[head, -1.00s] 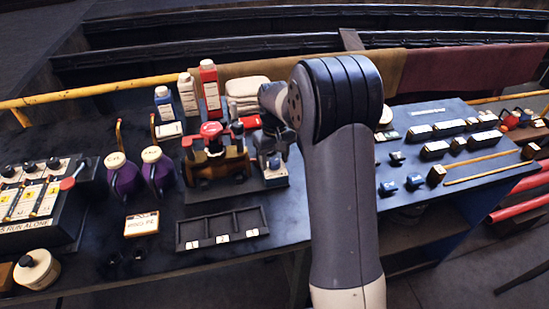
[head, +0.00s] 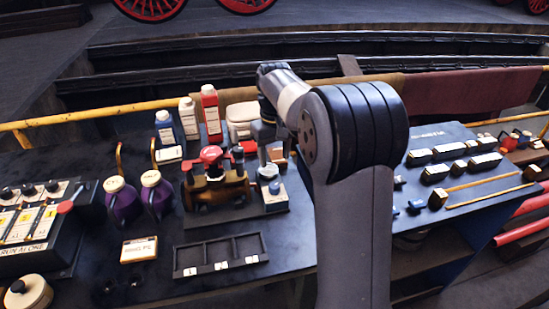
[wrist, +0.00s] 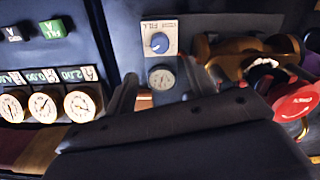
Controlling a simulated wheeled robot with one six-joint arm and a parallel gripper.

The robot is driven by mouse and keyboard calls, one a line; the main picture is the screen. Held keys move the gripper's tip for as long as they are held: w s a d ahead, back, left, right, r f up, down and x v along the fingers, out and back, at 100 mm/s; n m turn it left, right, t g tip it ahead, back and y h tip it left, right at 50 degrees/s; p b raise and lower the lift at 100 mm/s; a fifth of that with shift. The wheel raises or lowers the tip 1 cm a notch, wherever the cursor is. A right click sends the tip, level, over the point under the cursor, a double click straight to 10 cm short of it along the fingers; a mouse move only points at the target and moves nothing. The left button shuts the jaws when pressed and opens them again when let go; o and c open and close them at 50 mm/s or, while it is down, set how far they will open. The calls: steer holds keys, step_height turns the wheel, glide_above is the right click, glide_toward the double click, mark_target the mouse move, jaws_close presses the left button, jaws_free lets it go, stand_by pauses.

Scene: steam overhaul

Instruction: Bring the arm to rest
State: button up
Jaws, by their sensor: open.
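My gripper (wrist: 163,92) shows in the wrist view with its two fingers apart and nothing between them. In the head view my gripper (head: 268,137) hangs below my raised wrist, over the back of the bench, partly hidden by my own arm. Beneath it is the fill unit with a blue knob (wrist: 159,43) and a small round gauge (wrist: 162,77). This unit (head: 272,190) stands beside the brass valve body (head: 216,187) with its red handwheel (head: 211,154). I cannot tell the exact height of the fingers above the unit.
A dark three-slot tray (head: 220,255) lies at the front, empty. Two purple jugs (head: 121,200) stand left of the valve. Bottles (head: 211,112) and a pale folded stack (head: 241,117) stand behind. A yellow rail (head: 70,117) runs along the back.

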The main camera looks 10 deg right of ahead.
mark_target(274, 185)
step_height(274, 185, down, 11)
steer(key=shift+r+p, duration=0.1)
steer(key=shift+p, duration=0.25)
stand_by(0.3)
steer(key=n, duration=0.5)
steer(key=shift+n, duration=0.3)
steer(key=n, duration=0.6)
steer(key=shift+b, duration=0.35)
steer(key=n, duration=0.6)
steer(key=shift+b, duration=0.4)
steer(key=shift+n+b, duration=0.35)
steer(key=shift+n, duration=1.95)
steer(key=shift+r, duration=0.1)
